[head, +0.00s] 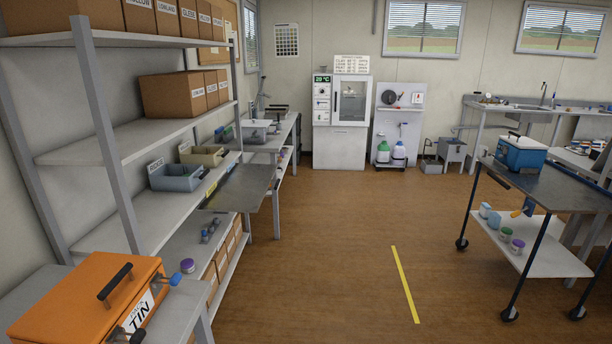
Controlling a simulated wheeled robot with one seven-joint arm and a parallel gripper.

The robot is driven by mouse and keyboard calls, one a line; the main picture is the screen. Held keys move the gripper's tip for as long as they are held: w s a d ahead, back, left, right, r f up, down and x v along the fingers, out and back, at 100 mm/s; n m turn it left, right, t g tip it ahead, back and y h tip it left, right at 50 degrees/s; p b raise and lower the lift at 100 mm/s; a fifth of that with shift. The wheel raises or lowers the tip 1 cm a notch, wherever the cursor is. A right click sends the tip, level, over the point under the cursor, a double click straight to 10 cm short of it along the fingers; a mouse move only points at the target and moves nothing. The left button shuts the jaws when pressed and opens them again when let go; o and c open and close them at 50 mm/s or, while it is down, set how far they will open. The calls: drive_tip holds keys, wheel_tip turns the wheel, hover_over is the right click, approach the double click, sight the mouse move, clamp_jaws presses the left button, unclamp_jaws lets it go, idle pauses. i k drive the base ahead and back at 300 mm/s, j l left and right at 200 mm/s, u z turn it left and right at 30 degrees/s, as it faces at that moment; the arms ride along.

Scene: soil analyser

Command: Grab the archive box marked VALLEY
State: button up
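Brown cardboard archive boxes stand in a row on the top shelf (40,42) of the left rack, cut off by the upper edge. One label there appears to read LOWLAND (167,8) and another GLEBE (188,14); the others are small or partly cut off. A second group of archive boxes (165,97) stands on the shelf below, with end labels too small to read surely. More brown boxes (221,262) sit low in the rack, their labels not readable. I cannot make out VALLEY on any box. My gripper is not in view.
An orange case (85,290) with a black handle stands at the front left. Grey (177,180) and beige (203,155) bins sit on the rack, and a metal plate (243,188) juts into the aisle. A wheeled cart (570,190) stands right. The middle floor (330,240) is clear.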

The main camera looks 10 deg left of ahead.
sight(206, 153)
drive_tip(key=i, duration=1.85)
drive_tip(key=i+l+u, duration=0.1)
drive_tip(key=i+u, duration=0.35)
drive_tip(key=i+l+u, duration=0.25)
drive_tip(key=i+u, duration=0.15)
drive_tip(key=i+l+u, duration=1.1)
drive_tip(key=l+u, duration=0.2)
drive_tip(key=l, duration=0.35)
